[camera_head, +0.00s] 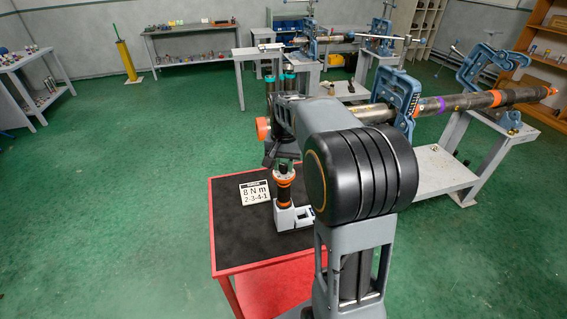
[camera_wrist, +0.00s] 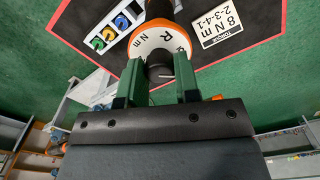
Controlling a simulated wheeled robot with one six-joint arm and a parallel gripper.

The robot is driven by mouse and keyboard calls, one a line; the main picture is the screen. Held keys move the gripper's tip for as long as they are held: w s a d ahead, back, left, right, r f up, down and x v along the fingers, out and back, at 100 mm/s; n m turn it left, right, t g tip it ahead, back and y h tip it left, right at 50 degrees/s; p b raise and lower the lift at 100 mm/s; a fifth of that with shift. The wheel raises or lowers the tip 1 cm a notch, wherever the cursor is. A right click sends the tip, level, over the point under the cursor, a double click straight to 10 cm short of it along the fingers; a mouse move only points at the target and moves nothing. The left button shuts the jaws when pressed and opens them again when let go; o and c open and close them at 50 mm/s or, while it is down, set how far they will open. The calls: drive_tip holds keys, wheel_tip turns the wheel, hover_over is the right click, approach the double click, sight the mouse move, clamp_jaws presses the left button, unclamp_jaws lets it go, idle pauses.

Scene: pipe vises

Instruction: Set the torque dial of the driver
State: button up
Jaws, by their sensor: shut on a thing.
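The torque driver (camera_head: 284,190), black with orange bands, stands upright in a pale grey holder (camera_head: 293,219) on the red cart. In the wrist view its white dial face (camera_wrist: 152,43) with an orange rim shows "Nm" and "R"; another mark at the right edge is partly cut off. My gripper (camera_head: 284,167) is over the driver's top end. In the wrist view the gripper (camera_wrist: 160,83) has its green fingers on either side of the dial end, shut on it. The exact setting cannot be read. A card (camera_head: 255,192) beside the driver reads "8 N m" and "2-3-4-1".
The red cart (camera_head: 262,265) has a black mat with free room left of the holder. In the wrist view, several coloured round pieces (camera_wrist: 108,36) sit in the holder. A pipe (camera_head: 455,103) in a blue vise (camera_head: 395,97) stands behind my arm at right.

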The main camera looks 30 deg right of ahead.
sight(284, 165)
drive_tip(key=n, duration=0.4)
drive_tip(key=o, duration=0.9)
drive_tip(key=shift+o, duration=0.2)
wheel_tip(284, 165, up, 14)
drive_tip(key=shift+f, duration=0.1)
idle(0.5)
